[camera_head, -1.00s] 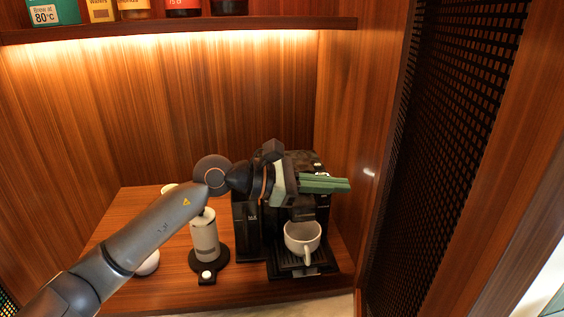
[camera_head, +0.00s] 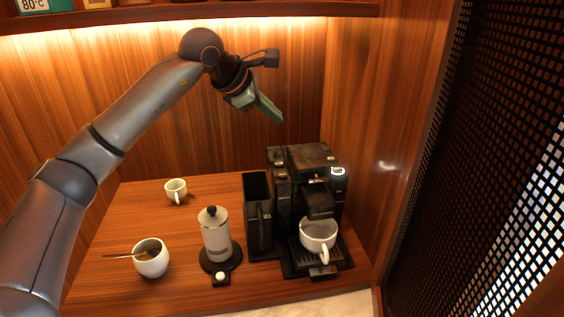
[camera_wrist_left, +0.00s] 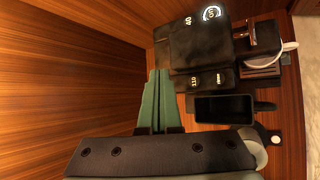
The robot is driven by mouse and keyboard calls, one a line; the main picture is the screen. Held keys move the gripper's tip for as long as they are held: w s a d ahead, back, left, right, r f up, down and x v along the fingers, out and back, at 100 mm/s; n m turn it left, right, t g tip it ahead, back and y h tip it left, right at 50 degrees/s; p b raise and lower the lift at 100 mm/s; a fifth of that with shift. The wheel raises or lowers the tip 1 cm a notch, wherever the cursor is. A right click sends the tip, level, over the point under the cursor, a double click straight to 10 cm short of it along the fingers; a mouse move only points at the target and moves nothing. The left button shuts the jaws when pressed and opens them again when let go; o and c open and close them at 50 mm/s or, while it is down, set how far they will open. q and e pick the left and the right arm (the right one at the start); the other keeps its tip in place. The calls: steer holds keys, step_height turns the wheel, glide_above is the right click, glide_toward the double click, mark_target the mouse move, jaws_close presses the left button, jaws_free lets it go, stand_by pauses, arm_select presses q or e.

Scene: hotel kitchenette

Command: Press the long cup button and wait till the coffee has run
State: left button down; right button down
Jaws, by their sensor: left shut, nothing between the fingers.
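The black coffee machine (camera_head: 305,158) stands at the right of the wooden counter. A round button with a lit white ring (camera_head: 338,171) shows at its upper right; it also shows in the left wrist view (camera_wrist_left: 212,13). A white cup (camera_head: 318,232) stands on the drip tray (camera_head: 322,268) under the spout (camera_head: 319,205). The cup's inside is too small to read, and I cannot make out a coffee stream. My left gripper (camera_head: 275,113) is shut and empty, in the air above and left of the machine, apart from it. My right gripper is not in view.
A black open-topped container (camera_head: 257,215) stands left of the machine. Farther left are a white canister (camera_head: 214,236) on a dark base, a bowl with a spoon (camera_head: 151,259) and a small cup (camera_head: 176,187). Wooden walls close the back and right. A shelf (camera_head: 180,13) runs above.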

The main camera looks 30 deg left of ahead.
arm_select(q)
steer(key=shift+d+f, duration=0.1)
steer(key=b, duration=0.7)
glide_above(275, 167)
step_height(275, 167, down, 8)
steer(key=shift+f, duration=0.35)
stand_by(1.6)
steer(key=shift+f+b, duration=0.35)
steer(key=shift+f, duration=0.05)
steer(key=shift+f+b, duration=0.3)
steer(key=shift+f, duration=0.1)
stand_by(0.4)
stand_by(0.4)
steer(key=shift+r+p, duration=0.75)
steer(key=shift+r, duration=0.05)
